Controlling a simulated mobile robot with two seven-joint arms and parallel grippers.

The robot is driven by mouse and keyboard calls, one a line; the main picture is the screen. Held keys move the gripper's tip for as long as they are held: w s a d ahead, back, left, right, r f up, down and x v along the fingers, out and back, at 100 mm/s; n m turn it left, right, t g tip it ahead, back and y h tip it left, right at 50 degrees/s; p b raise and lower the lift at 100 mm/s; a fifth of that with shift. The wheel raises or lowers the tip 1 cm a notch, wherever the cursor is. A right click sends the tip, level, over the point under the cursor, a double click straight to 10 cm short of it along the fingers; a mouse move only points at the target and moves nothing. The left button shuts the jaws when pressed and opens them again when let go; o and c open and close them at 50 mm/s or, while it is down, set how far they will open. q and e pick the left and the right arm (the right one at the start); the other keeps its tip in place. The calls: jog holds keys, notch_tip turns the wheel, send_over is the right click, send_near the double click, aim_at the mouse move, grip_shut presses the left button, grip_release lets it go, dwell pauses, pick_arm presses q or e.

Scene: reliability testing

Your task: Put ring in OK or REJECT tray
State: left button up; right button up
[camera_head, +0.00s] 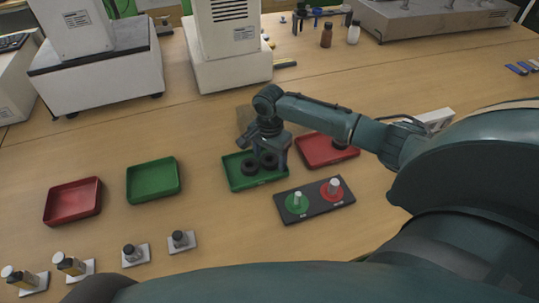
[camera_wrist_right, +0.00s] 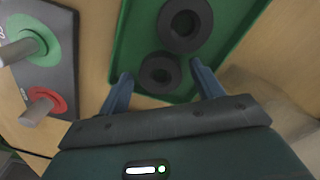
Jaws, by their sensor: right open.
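Two black rings lie in the right-hand green tray (camera_head: 237,182): one ring (camera_wrist_right: 185,25) farther from my fingers and one ring (camera_wrist_right: 160,74) nearer. My right gripper (camera_head: 268,154) is over this tray. In the right wrist view its open fingers (camera_wrist_right: 160,72) stand on either side of the nearer ring, with nothing visibly clamped. I cannot tell whether they touch it. The right-hand red tray (camera_head: 310,155) is partly hidden by my right arm; a dark ring (camera_head: 340,144) shows in it. My left gripper is not in view.
A black plate (camera_head: 315,209) with pegs on green and red discs lies in front of the trays. Empty red (camera_head: 73,201) and green (camera_head: 153,180) trays stand at left. Small parts on white bases stand front left. White machines (camera_head: 228,40) stand behind.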

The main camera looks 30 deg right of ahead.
jog(key=shift+r, duration=0.1)
pick_arm(q)
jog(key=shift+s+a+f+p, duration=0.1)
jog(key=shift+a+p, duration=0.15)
jog(key=shift+p, duration=0.2)
pick_arm(e)
notch_tip(320, 180, up, 12)
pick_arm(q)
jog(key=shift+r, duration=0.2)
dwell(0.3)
